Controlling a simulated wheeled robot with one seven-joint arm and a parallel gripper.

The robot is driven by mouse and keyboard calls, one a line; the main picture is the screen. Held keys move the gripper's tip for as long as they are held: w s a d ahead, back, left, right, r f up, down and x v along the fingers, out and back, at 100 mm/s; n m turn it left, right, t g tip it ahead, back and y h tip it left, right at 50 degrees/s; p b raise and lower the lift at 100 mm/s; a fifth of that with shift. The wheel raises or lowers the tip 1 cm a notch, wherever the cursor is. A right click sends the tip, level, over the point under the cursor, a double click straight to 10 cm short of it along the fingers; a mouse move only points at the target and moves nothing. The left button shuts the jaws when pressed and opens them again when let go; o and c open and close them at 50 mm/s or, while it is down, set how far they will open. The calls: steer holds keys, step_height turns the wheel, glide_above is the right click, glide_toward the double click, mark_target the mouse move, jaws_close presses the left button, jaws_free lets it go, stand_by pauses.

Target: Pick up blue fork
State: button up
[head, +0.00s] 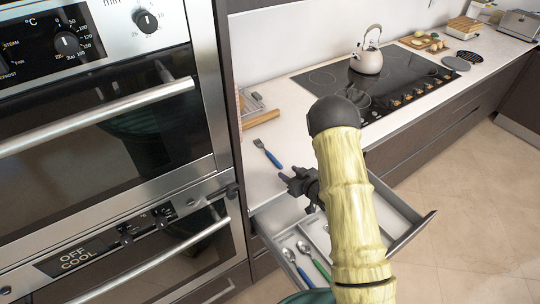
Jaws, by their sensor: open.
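The blue fork (268,154) lies on the light countertop beside the tall oven cabinet, its blue handle toward the drawer and its metal tines toward the back wall. My gripper (284,179) is open and empty, just in front of the fork's handle end and above the counter's front edge. It appears apart from the fork, though its exact height above the counter is hard to tell. My arm covers part of the counter and drawer to the right.
An open drawer (293,236) below the counter holds spoons, one with a green handle (322,270). The stacked ovens (110,120) stand close on the left. A kettle (367,61) sits on the black cooktop (405,83). A wooden rolling pin or board (262,118) lies behind the fork.

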mark_target(280, 165)
steer(key=p+x, duration=0.1)
steer(key=x, duration=0.1)
steer(key=r+p+x, duration=0.1)
steer(key=x, duration=0.1)
steer(key=shift+w+a+f, duration=0.1)
steer(key=shift+w, duration=0.15)
steer(key=shift+w+a+f, duration=0.15)
steer(key=shift+w+f, duration=0.1)
jaws_close()
